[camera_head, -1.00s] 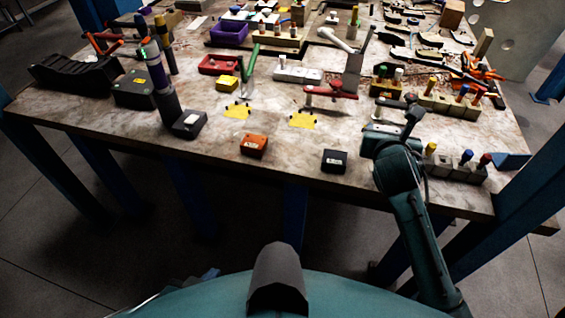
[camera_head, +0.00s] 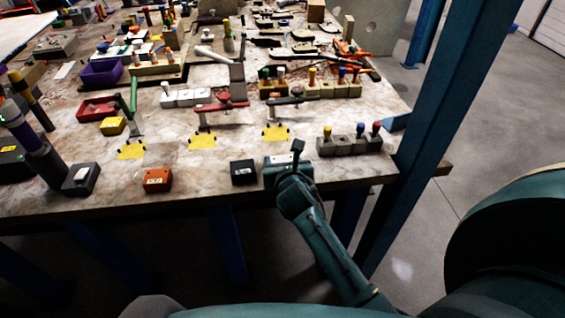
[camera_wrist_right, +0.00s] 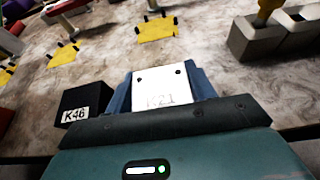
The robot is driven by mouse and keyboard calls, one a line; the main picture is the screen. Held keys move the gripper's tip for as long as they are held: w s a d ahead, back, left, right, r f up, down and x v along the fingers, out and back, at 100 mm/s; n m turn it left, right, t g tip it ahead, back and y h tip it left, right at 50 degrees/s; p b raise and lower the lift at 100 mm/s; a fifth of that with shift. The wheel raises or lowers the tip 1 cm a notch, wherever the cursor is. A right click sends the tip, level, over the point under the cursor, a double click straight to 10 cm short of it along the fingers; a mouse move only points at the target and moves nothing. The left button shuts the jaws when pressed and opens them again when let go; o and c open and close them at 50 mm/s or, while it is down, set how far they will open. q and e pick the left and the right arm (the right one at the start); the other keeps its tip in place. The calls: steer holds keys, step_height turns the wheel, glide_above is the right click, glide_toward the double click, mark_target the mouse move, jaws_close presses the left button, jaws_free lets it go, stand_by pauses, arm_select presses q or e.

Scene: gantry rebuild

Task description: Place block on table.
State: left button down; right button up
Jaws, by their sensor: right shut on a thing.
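My right gripper (camera_head: 290,162) is at the table's front edge, just right of a black block (camera_head: 243,172). In the right wrist view, the right gripper (camera_wrist_right: 162,90) is shut on a white block (camera_wrist_right: 160,84) marked K21, held between its fingers. The black block (camera_wrist_right: 86,104), marked K46, is left of the gripper there. The table (camera_head: 215,175) has a mottled, worn top. Yellow patches with black marks lie on it; one (camera_head: 276,133) is just beyond the right gripper and also shows in the wrist view (camera_wrist_right: 157,28). My left gripper is out of view.
An orange block (camera_head: 157,180) and a dark grey block (camera_head: 80,180) sit along the front edge. A grey holder with coloured pegs (camera_head: 348,144) stands right of the gripper. A red clamp (camera_head: 221,106) and several fixtures fill the back. A blue post (camera_head: 440,110) rises at the right.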

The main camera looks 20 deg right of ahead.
steer(key=shift+f, duration=0.1)
steer(key=o, duration=1.1)
steer(key=v, duration=1.2)
steer(key=shift+s+a+f+m+g+y+p, duration=0.25)
steer(key=shift+s+a+f+m+y, duration=1.45)
steer(key=shift+m, duration=3.3)
steer(key=shift+s+a+f+m+g+y+p, duration=0.1)
steer(key=shift+s+a+f+m+g+y, duration=0.3)
steer(key=shift+s+f+m, duration=3.55)
steer(key=shift+s+a+f+m+g+y+p, duration=0.1)
steer(key=shift+s+a+f+m+g+y, duration=0.7)
steer(key=shift+m, duration=5.25)
